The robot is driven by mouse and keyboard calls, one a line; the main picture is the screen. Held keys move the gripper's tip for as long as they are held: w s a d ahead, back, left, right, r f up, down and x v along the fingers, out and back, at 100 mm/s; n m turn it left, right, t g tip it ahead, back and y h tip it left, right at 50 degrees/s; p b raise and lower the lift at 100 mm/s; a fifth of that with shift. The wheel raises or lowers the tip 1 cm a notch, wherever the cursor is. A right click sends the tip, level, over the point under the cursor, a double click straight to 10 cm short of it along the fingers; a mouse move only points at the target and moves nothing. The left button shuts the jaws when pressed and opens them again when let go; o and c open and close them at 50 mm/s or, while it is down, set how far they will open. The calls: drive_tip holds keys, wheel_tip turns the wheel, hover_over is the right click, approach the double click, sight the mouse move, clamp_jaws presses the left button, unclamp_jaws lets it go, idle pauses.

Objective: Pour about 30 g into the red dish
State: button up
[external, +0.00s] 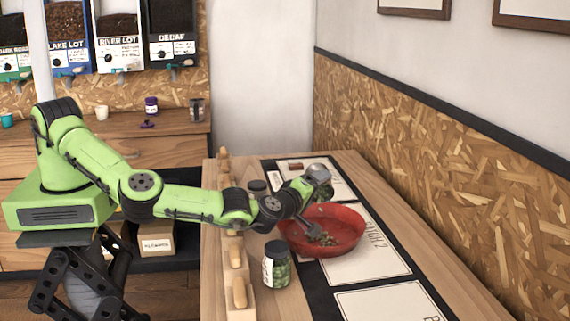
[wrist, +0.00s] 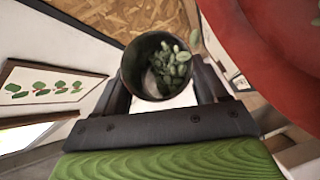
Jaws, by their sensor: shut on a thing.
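My gripper (external: 312,195) is above the dish's back left side, shut on a grey cup (external: 319,172). In the wrist view, my gripper (wrist: 160,85) holds the dark-looking cup (wrist: 130,68) between its fingers. Green beans (wrist: 172,62) lie in the cup, gathered toward its right side. One bean (wrist: 195,38) shows just outside the rim; I cannot tell if it is falling.
A jar of green beans (external: 277,267) with a dark lid stands left of the dish. Wooden pegs (external: 239,292) line the bench's left edge. A white card (external: 385,305) lies in front. Bean dispensers (external: 120,45) hang at the back.

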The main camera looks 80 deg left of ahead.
drive_tip(key=shift+r, duration=0.25)
